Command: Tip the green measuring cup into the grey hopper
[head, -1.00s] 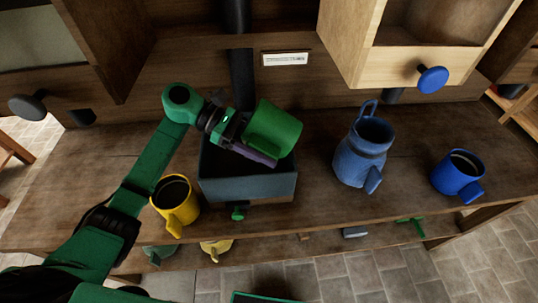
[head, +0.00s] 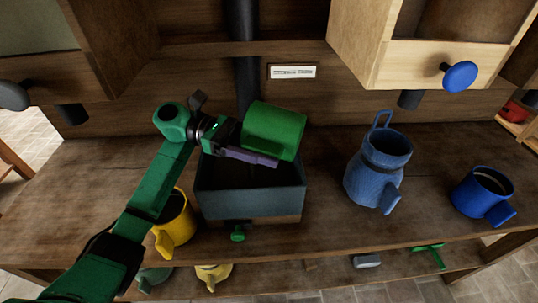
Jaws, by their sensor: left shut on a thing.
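The green measuring cup (head: 273,129) is held on its side above the grey hopper (head: 247,204). My left gripper (head: 245,148) is shut on the cup, and a purple-grey finger shows along its lower side. The cup's mouth is turned away from view, so I cannot see its contents. The hopper is an open-topped box on the bench with a dark inside, and no contents can be made out. The cup is above the hopper's back part. My right gripper is not in view.
A yellow cup (head: 176,222) stands close left of the hopper. A blue-grey jug (head: 378,172) and a blue cup (head: 482,193) stand to the right on the wooden bench (head: 325,215). A dark pipe (head: 246,75) rises behind the hopper. A blue-knobbed drawer (head: 430,68) overhangs the right.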

